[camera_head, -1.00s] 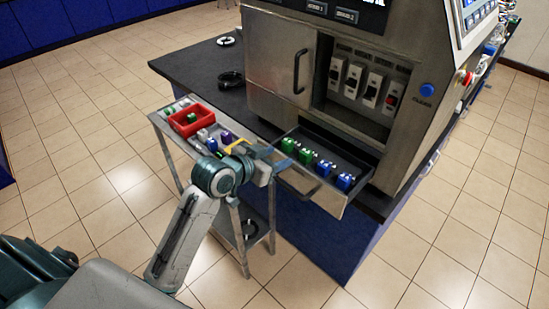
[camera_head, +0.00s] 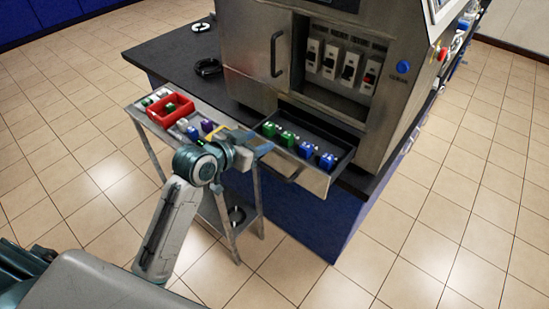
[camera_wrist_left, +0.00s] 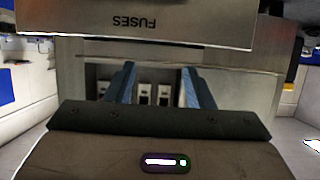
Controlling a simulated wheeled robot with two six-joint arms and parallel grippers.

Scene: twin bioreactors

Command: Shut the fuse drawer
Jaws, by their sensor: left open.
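The fuse drawer (camera_head: 317,184) sticks out from the steel cabinet, pulled open. Green fuses (camera_head: 286,135) and blue fuses (camera_head: 327,161) stand in it, and a dark handle is on its front. My left gripper (camera_head: 262,148) is open and empty at the drawer's left front corner; I cannot tell whether it touches. In the left wrist view, its two blue fingers (camera_wrist_left: 158,88) are spread, with pale switches visible between them. A panel printed FUSES (camera_wrist_left: 150,22) appears upside down above them there. My right gripper is not in view.
A metal cart (camera_head: 190,118) with a red bin (camera_head: 158,112) and loose parts stands left of the drawer. The dark bench top (camera_head: 165,58) bears a black ring (camera_head: 208,67). Switches (camera_head: 348,67) line the cabinet's open bay. Tiled floor is clear in front.

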